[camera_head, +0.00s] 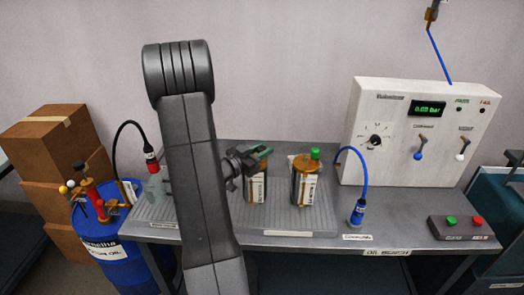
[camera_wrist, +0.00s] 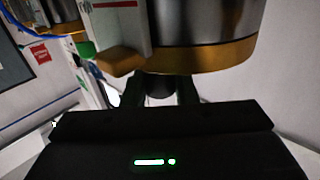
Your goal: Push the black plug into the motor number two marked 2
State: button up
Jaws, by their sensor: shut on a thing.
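Two motors with brown ends and white labels stand on the grey bench tray. The left motor (camera_head: 258,186) is partly behind my gripper, and the right motor (camera_head: 304,186) has a green cap on top. I cannot read a number on either. My gripper (camera_head: 262,154) is at the top of the left motor. In the wrist view my gripper (camera_wrist: 163,92) is shut on a dark round piece (camera_wrist: 160,86), apparently the black plug, close against the motor's brown rim (camera_wrist: 215,58). Whether it is seated in the motor is hidden.
A blue hose with a blue connector (camera_head: 357,212) stands right of the motors. The white control box (camera_head: 420,130) is behind at the right. A button box (camera_head: 458,227) sits at the right edge.

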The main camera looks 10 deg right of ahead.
jog(key=shift+f, duration=0.15)
jog(key=o, duration=1.1)
jog(key=shift+c, duration=0.2)
jog(key=b+v, duration=0.2)
jog(key=v, duration=1.1)
jog(key=shift+s+a, duration=0.25)
jog(key=shift+a, duration=0.05)
jog(key=p+x, duration=0.2)
jog(key=x, duration=1.2)
jog(key=shift+a, duration=0.1)
jog(key=shift+r, duration=0.25)
jog(key=shift+a+f, duration=0.1)
jog(key=shift+f, duration=0.05)
